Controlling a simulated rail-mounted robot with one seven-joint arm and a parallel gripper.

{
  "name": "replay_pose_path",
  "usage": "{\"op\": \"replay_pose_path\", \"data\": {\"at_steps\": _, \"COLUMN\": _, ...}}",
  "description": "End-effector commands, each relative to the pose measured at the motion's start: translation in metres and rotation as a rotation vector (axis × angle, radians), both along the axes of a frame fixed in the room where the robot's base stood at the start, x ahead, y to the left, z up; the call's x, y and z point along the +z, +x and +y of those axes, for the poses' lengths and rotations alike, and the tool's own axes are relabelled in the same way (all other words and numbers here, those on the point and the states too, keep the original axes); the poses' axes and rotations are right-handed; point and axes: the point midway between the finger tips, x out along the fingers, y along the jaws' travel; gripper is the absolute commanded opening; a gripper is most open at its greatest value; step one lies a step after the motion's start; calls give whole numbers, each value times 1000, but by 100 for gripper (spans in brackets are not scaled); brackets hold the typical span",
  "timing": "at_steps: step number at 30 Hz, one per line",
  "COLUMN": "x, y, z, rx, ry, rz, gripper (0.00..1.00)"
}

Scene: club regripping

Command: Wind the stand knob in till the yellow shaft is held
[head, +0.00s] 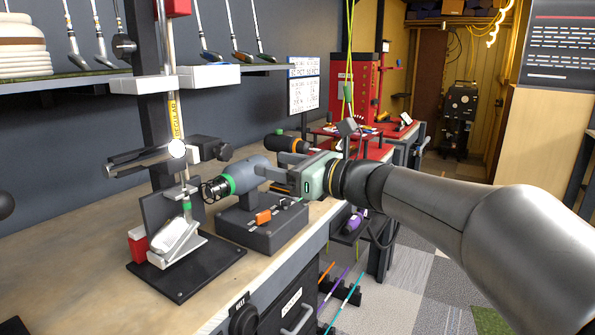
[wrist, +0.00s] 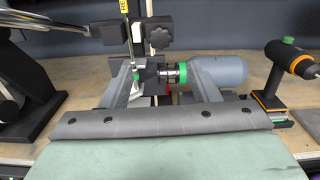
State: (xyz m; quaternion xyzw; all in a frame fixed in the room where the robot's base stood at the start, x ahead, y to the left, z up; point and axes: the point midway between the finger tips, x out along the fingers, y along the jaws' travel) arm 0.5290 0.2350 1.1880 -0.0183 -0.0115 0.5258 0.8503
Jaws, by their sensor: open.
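The upright club shaft (head: 168,75) has a yellow band (head: 174,118) marked REGULAR; the band's lower end also shows in the wrist view (wrist: 124,7). The shaft runs down past the stand's black clamp (head: 200,146) to a silver club head (head: 174,240). The dark stand knob (head: 224,152) is on the clamp's right side; it also shows in the wrist view (wrist: 160,38). I cannot tell whether the clamp touches the shaft. My gripper (head: 272,166) is open and empty, right of and below the knob. Its fingers (wrist: 164,74) are apart, with the knob beyond them.
A grey cylindrical tool with a green ring (head: 248,174) lies close by my fingers, above a dark box with an orange switch (head: 263,217). A black-and-orange drill (head: 285,144) stands behind. The bench front left (head: 80,270) is clear.

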Motion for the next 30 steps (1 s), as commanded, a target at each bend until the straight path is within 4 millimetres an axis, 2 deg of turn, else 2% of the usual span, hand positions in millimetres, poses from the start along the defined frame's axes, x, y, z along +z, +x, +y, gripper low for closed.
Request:
{"op": "replay_pose_path", "data": {"at_steps": 3, "x": 0, "y": -9, "z": -19, "rx": -2, "ry": 0, "rz": 0, "gripper": 55}}
{"op": "replay_pose_path", "data": {"at_steps": 9, "x": 0, "y": -17, "z": -34, "rx": -1, "ry": 0, "rz": 0, "gripper": 55}}
{"op": "replay_pose_path", "data": {"at_steps": 19, "x": 0, "y": -18, "z": -36, "rx": 0, "ry": 0, "rz": 0, "gripper": 55}}
{"op": "replay_pose_path", "data": {"at_steps": 22, "x": -5, "y": -23, "z": -34, "rx": 7, "ry": -47, "rz": -15, "gripper": 55}}
{"op": "replay_pose_path", "data": {"at_steps": 26, "x": -40, "y": -50, "z": -34, "rx": 67, "ry": -299, "rz": -103, "gripper": 55}}
{"op": "replay_pose_path", "data": {"at_steps": 29, "x": -86, "y": -89, "z": -47, "rx": 196, "ry": -621, "rz": -234, "gripper": 55}}
{"op": "replay_pose_path", "data": {"at_steps": 30, "x": -106, "y": -107, "z": -58, "rx": 271, "ry": -758, "rz": -297, "gripper": 55}}
